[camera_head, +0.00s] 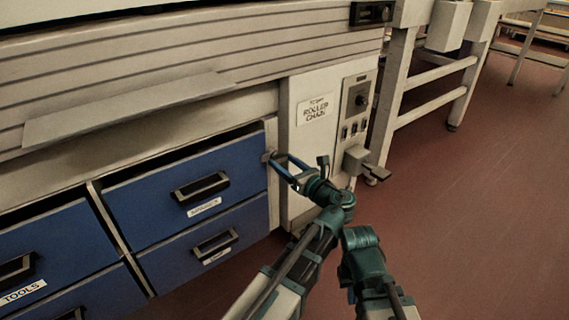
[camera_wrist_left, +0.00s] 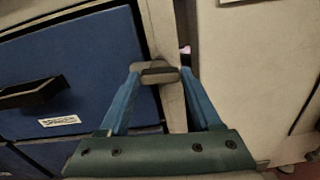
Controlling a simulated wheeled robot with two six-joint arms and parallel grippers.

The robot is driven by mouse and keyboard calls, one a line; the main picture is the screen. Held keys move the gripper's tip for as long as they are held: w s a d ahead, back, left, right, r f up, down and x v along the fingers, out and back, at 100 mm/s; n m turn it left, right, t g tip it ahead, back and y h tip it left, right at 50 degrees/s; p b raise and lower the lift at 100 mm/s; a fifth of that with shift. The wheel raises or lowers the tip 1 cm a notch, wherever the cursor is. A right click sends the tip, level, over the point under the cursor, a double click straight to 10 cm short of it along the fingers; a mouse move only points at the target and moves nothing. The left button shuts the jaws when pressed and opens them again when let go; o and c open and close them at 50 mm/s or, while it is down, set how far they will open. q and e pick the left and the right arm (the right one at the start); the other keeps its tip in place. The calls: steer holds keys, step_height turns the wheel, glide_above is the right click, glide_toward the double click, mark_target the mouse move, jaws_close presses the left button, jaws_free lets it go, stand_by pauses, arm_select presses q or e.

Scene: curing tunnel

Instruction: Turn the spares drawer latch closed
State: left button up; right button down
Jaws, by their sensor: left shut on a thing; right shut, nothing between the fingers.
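The spares drawer (camera_head: 150,205) is the blue upper drawer nearest the post, with a dark handle and a white label whose small print is hard to read. It also shows in the left wrist view (camera_wrist_left: 75,75). The latch (camera_wrist_left: 158,74) is a small grey-brown bar on the pale post beside the drawer's right edge. It lies roughly crosswise in the wrist view. My left gripper (camera_head: 270,158) has its blue fingers shut on the latch, one fingertip at each end. The fingers partly hide the latch in the head view.
A tools drawer (camera_head: 45,250) and another lower drawer (camera_head: 200,262) sit around the spares drawer. A control panel (camera_head: 357,105) and a grey bracket (camera_head: 358,160) stick out to the right of my left gripper. Open red floor (camera_head: 480,200) lies at right.

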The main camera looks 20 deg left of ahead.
arm_select(q)
steer(key=shift+n, duration=0.7)
steer(key=o, duration=1.4)
